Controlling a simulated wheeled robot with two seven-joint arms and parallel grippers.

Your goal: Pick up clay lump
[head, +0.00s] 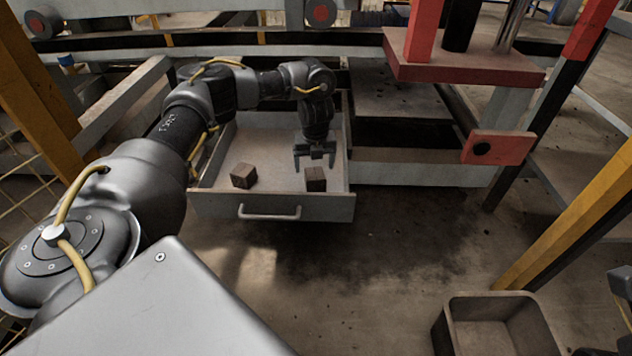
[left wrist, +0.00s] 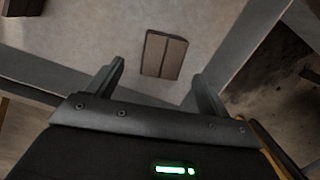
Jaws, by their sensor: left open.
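Two small brown blocks that look like clay lumps lie in an open grey drawer (head: 215,206). The right lump (head: 316,179) is below my left gripper (head: 315,157). The left lump (head: 243,176) lies apart near the drawer's front left. In the left wrist view, the right lump (left wrist: 164,54) shows ahead of and between the two spread fingers of my left gripper (left wrist: 158,85), not touching them. The left gripper is open and empty, pointing down over the drawer. My right gripper is not clearly in view; only a dark part of an arm shows at the lower right edge.
The drawer's walls and front handle (head: 270,212) surround the lumps. A red press-like frame (head: 470,65) stands at the right of the drawer. An empty brown bin (head: 495,325) sits at the lower right. The floor between is clear.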

